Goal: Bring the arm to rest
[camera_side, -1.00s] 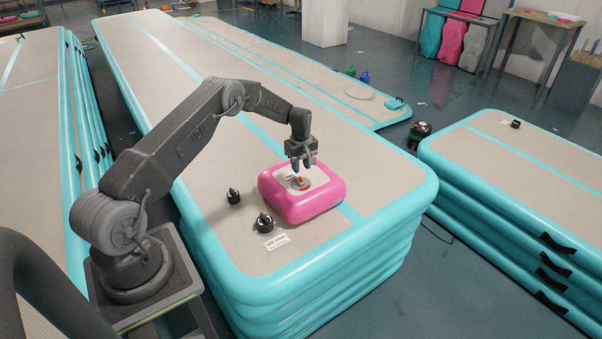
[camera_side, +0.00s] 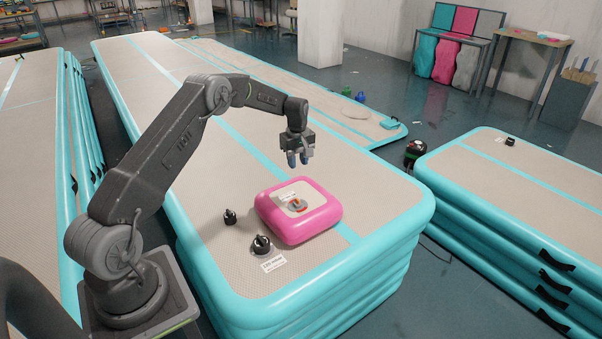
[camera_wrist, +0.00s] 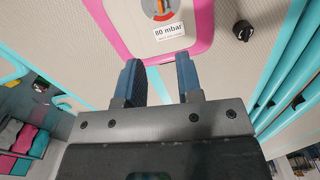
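My gripper (camera_side: 299,159) hangs above the pink-rimmed inflatable block (camera_side: 270,223), clear of it. In the wrist view its two blue fingers (camera_wrist: 160,80) stand apart with nothing between them, so it is open. The block lies on the stacked teal-edged track (camera_side: 215,265). A round grey dial (camera_side: 297,205) with a red-orange part sits on the block's top. The dial (camera_wrist: 160,12) is partly cut off in the wrist view, beside a label (camera_wrist: 171,31) reading 80 mbar.
Two black valve caps, one smaller (camera_side: 230,217) and one larger (camera_side: 261,245), stand left of the block, near a white label (camera_side: 273,263). Another track stack (camera_side: 520,190) is at the right. The air around my gripper is free.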

